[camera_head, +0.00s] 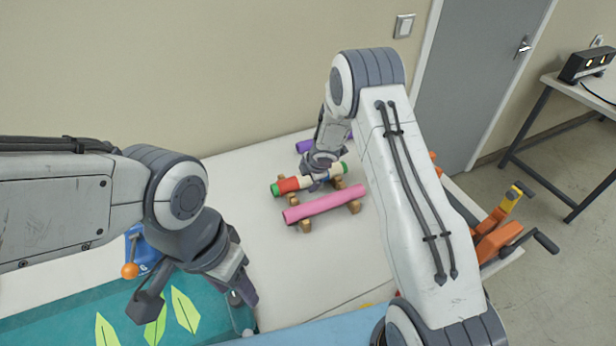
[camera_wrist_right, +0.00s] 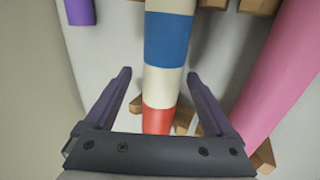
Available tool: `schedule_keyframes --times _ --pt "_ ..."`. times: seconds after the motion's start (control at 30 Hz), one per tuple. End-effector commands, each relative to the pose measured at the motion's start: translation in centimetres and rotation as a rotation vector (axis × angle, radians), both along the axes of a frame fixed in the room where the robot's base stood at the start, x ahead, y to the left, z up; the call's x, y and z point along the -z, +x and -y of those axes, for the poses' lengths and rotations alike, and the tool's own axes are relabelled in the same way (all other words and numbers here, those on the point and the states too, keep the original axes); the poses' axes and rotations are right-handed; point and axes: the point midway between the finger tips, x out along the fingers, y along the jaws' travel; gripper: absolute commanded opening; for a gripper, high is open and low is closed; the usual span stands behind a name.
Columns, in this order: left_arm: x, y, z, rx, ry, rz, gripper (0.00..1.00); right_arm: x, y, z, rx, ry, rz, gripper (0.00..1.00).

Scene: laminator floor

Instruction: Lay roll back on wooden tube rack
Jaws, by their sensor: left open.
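A striped roll (camera_head: 290,185) in red, cream, blue and green lies on the wooden tube rack (camera_head: 305,226), behind a pink roll (camera_head: 323,203) on similar wooden supports. My right gripper (camera_head: 318,182) is over the striped roll and hides part of it. In the right wrist view my right gripper (camera_wrist_right: 161,92) is open, one finger on each side of the striped roll (camera_wrist_right: 168,38), with gaps visible. The pink roll (camera_wrist_right: 285,70) is to the right there. My left gripper (camera_head: 195,300) is open and empty, above the teal sheet at the lower left.
A purple roll (camera_head: 305,146) lies at the back of the white table (camera_head: 290,265). A teal sheet with green leaf shapes (camera_head: 90,310) covers the front left. An orange device with a black crank (camera_head: 500,235) stands at the right edge. Bare table lies in front of the pink roll.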

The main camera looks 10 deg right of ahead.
Motion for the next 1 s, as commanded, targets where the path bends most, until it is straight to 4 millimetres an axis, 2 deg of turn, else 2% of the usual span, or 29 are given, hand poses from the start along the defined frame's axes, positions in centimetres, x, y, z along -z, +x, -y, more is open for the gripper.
schedule_keyframes --times 0.27,0.37,0.8,1.0 --pt "0.0 0.0 0.0 0.0 0.0 0.0 0.53 0.0 0.0 0.0 0.0 0.0 0.0 0.88" --pt "-0.1 0.0 0.0 0.0 0.0 0.0 0.53 -0.7 -0.2 0.1 0.0 0.0 0.001 0.88" --pt "-2.0 0.0 0.0 -0.001 0.0 0.0 0.53 -7.9 -3.9 0.8 0.0 0.0 0.002 0.88" --pt "-2.5 0.0 0.0 -0.001 0.0 0.0 0.53 -9.2 -4.7 1.0 0.0 0.0 0.0 0.88"
